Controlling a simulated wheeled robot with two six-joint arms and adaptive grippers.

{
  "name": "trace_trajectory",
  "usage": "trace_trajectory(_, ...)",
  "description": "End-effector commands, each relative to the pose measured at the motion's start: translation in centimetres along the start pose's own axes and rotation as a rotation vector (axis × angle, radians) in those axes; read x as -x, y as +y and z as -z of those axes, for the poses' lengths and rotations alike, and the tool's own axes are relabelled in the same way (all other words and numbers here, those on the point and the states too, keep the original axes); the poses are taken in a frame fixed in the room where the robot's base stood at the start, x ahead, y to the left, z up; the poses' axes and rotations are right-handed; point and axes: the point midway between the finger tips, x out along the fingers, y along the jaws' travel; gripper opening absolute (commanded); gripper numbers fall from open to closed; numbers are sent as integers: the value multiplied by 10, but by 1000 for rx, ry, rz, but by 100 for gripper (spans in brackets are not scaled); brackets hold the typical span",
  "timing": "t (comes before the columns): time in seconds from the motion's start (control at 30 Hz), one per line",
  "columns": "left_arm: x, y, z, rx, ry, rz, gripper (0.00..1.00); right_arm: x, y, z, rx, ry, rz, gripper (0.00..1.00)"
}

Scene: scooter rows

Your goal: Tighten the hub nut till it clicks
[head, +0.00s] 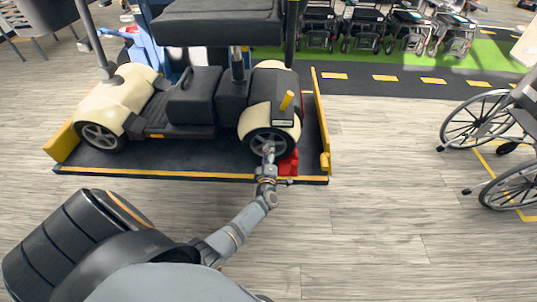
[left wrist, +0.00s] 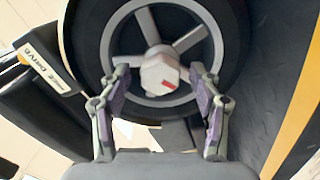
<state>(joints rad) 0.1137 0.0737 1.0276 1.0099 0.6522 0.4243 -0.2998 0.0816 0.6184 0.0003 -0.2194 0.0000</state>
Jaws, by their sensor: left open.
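The hub nut (left wrist: 158,72) is a pale hexagonal nut with a red mark on its face, at the centre of the scooter's grey spoked wheel (head: 270,143). The wheel (left wrist: 200,40) fills the upper part of the left wrist view. My left gripper (head: 268,153) is at the hub of this wheel. In the left wrist view, my left gripper (left wrist: 160,76) is open, one finger on each side of the nut, with a gap showing on both sides. How deep the fingertips reach along the nut is unclear. My right gripper is not in view.
The cream and black scooter (head: 195,100) stands on a dark platform (head: 190,163) with yellow edges. A red block (head: 288,163) sits beside the wheel. A wheelchair (head: 500,140) stands at the right, with clear floor between.

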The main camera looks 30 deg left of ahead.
Motion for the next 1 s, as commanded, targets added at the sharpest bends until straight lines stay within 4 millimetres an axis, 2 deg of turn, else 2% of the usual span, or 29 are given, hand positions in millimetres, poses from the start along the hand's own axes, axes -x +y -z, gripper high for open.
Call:
trace_trajectory(0.13,18,-2,-1,1,-2,3,63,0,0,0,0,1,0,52)
trace_trajectory(0.4,84,-2,-1,2,0,4,63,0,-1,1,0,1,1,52)
trace_trajectory(0.53,106,-1,-1,2,-1,4,63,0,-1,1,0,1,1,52)
trace_trajectory(0.7,119,0,0,1,-1,2,63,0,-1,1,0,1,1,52)
trace_trajectory(1.0,120,0,0,0,0,1,63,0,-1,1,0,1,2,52)
